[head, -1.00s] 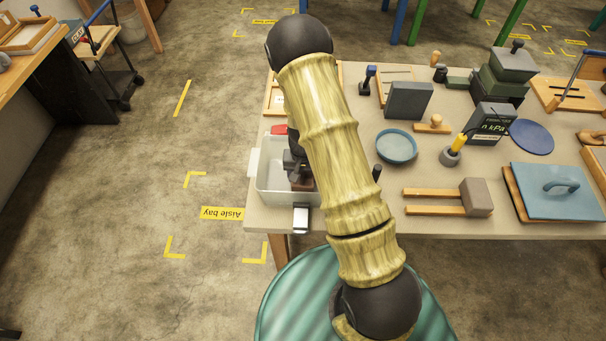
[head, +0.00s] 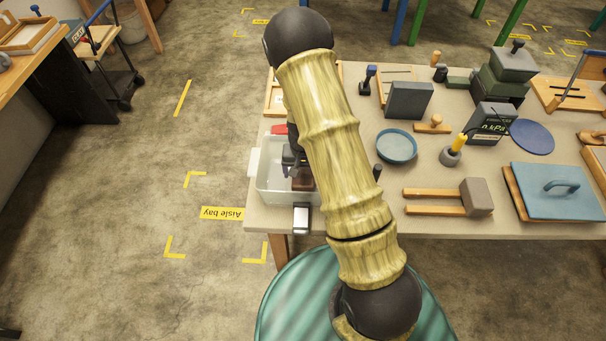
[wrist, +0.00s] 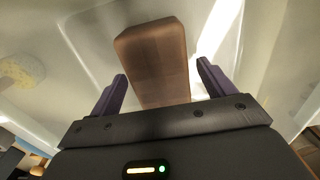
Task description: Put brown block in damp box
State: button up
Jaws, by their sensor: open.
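The brown block (head: 303,184) lies in a whitish open box (head: 263,188) at the near left corner of the table, which I take to be the damp box. In the wrist view the brown block (wrist: 152,50) shows whole-faced against the pale box floor (wrist: 85,50), just beyond my gripper. My gripper (wrist: 161,78) is open, its two purple fingers spread on either side of the block's near end, with gaps at both sides. In the head view my gripper (head: 290,160) is over the box, partly hidden by my arm.
A yellowish patch (wrist: 22,70) shows at left in the wrist view. A red item (head: 279,130) is behind the box.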

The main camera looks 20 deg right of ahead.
aim_at(303, 172)
notch_tip(303, 172, up, 10)
dwell(0.4)
jog(key=shift+r, duration=0.15)
jog(key=s+r+n+t, duration=0.2)
jog(key=s+r+n, duration=0.1)
jog(key=s+r, duration=0.9)
jog(key=shift+s+r+n+t, duration=0.25)
jog(key=shift+s+n+t, duration=0.05)
jog(key=shift+s, duration=0.9)
